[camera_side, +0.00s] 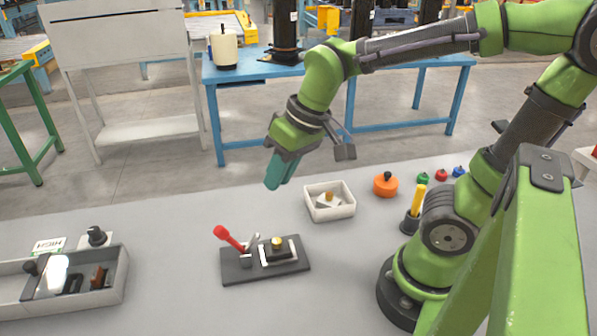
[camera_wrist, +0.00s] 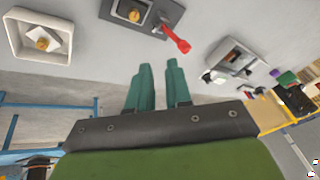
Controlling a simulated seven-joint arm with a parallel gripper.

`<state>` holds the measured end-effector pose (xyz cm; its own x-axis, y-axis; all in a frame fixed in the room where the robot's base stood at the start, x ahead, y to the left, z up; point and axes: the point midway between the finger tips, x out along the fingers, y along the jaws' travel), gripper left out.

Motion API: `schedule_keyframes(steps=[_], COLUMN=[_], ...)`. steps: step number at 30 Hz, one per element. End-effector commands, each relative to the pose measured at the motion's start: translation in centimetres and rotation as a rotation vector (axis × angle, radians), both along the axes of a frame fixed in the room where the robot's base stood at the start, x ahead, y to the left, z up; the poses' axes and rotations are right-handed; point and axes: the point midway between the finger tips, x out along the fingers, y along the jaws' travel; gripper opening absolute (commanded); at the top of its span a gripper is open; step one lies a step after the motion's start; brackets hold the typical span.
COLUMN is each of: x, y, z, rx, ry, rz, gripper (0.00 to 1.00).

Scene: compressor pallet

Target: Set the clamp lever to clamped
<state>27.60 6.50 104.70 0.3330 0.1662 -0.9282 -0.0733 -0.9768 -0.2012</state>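The clamp lever (camera_side: 230,238) has a red handle and leans up and to the left from its pivot on a dark base plate (camera_side: 236,275). On the plate, a part with a yellow top (camera_side: 277,243) sits beside the lever. In the wrist view the red lever (camera_wrist: 176,40) and the plate (camera_wrist: 168,14) show at the top. My gripper (camera_side: 278,178) has teal fingers and hangs in the air above and behind the plate, clear of the lever. In the wrist view the fingers (camera_wrist: 159,68) stand apart with an empty gap between them.
A white tray (camera_side: 342,212) with a metal piece stands right of the plate. An orange knobbed part (camera_side: 386,185) and a black holder with a yellow handle (camera_side: 411,222) are farther right. A grey bin (camera_side: 118,280) with parts sits at left. The table between bin and plate is clear.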

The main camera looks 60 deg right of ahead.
Motion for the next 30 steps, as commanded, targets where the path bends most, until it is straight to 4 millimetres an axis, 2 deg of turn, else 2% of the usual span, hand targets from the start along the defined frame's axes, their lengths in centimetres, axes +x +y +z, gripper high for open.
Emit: schedule_keyframes(steps=[1, 3, 12, 16, 20, 30], x=[0.9, 2.0, 6.2, 7.6, 7.8, 7.4], y=[0.7, 1.5, 4.4, 4.9, 4.5, 4.4], z=[-0.6, -1.2, -4.1, -4.3, -3.2, -3.2], rx=[-0.034, -0.083, -0.286, -0.35, -0.374, -0.372], ry=[0.046, 0.101, 0.323, 0.388, 0.402, 0.412], rz=[0.065, 0.158, 0.596, 0.765, 0.852, 0.892], gripper=[0.11, 0.0, 0.0, 0.0, 0.0, 0.0])
